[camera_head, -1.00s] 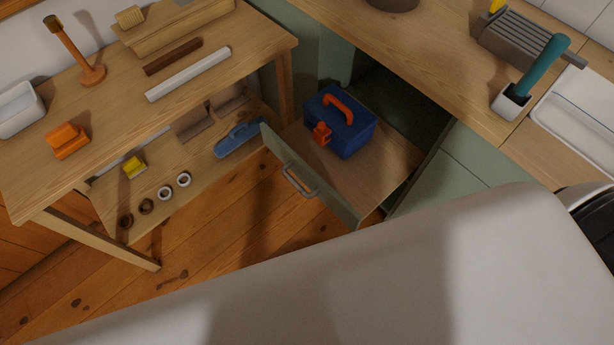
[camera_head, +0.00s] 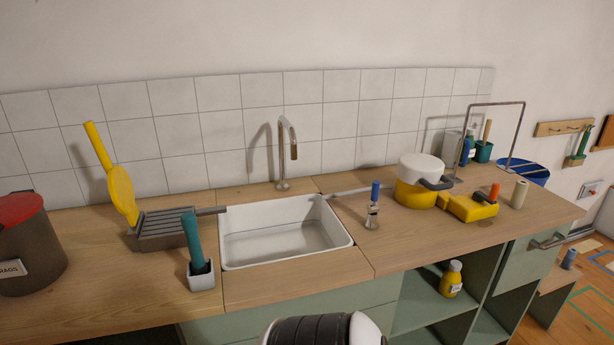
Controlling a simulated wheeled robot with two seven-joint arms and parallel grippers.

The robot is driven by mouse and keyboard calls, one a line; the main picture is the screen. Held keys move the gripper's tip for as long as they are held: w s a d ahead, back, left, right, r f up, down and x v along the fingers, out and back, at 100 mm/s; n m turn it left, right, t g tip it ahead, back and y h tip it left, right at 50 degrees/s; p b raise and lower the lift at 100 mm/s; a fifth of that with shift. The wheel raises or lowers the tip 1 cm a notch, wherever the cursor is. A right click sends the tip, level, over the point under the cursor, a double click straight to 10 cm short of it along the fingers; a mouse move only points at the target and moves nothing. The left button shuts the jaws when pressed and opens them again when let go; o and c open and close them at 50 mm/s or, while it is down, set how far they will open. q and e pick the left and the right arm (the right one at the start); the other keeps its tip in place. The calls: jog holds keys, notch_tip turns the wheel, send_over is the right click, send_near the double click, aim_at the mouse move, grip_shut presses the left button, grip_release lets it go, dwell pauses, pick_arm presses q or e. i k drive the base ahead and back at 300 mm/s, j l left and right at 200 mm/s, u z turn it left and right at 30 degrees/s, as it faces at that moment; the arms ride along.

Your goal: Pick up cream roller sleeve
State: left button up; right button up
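A small cream cylinder (camera_head: 519,194), which looks like the cream roller sleeve, stands upright near the right end of the wooden counter. It is just right of a yellow object with an orange knob (camera_head: 471,206), and apart from any gripper. Neither of my grippers is in view. Only a black and white part of my own body shows at the bottom edge.
A white sink (camera_head: 284,235) is set in the wooden counter (camera_head: 440,250). A yellow and white pot (camera_head: 418,181) and a blue-handled tool (camera_head: 373,206) stand left of the cylinder. A grey wire frame (camera_head: 467,125) rises behind. An open shelf (camera_head: 425,305) lies below.

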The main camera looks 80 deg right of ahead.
aim_at(519, 192)
jog(key=z, duration=3.95)
jog(key=l+u, duration=0.1)
jog(key=u, duration=0.55)
jog(key=i+l+u, duration=0.25)
jog(key=l+u, duration=0.2)
jog(key=l, duration=0.2)
jog(key=i+l+u, duration=0.25)
jog(key=l, duration=0.15)
jog(key=l+u, duration=0.2)
jog(key=l, duration=0.15)
